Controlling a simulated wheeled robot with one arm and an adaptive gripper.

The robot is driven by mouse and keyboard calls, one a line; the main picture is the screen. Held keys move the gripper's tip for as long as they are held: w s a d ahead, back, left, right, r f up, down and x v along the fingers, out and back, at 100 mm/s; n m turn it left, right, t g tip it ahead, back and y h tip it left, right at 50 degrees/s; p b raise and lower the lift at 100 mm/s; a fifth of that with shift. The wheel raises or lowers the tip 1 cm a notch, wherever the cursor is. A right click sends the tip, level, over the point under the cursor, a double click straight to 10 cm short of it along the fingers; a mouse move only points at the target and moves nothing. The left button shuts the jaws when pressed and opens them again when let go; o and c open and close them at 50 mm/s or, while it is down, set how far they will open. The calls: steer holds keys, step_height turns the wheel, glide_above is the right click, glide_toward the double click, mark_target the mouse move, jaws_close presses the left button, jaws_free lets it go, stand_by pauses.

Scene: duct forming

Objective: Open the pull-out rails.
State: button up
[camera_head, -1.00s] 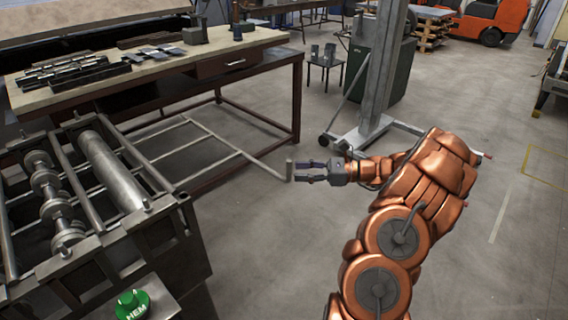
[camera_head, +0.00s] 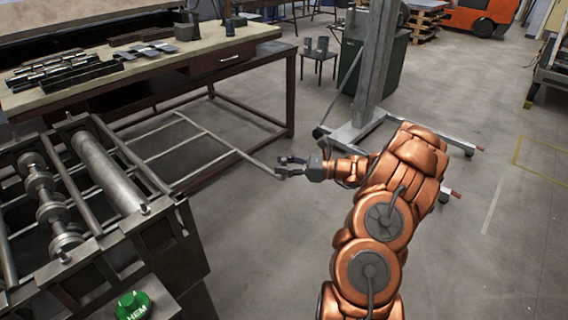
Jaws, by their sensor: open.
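The pull-out rails (camera_head: 205,133) are a grey metal frame that reaches out from the roller machine (camera_head: 110,180) toward the middle of the floor, under and in front of the workbench. Their far end has a short upright end piece near my gripper (camera_head: 283,166). My gripper is open at the end of my orange arm, with its fingers pointing left at the rails' far end. The fingers overlap the end piece in the picture. I cannot tell whether they touch it.
A workbench (camera_head: 260,32) with metal parts and a drawer stands behind the rails. A grey column on a wheeled base (camera_head: 360,132) stands behind my arm. A green button (camera_head: 132,304) sits at the lower left.

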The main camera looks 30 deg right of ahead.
jaws_close()
stand_by(0.4)
stand_by(0.4)
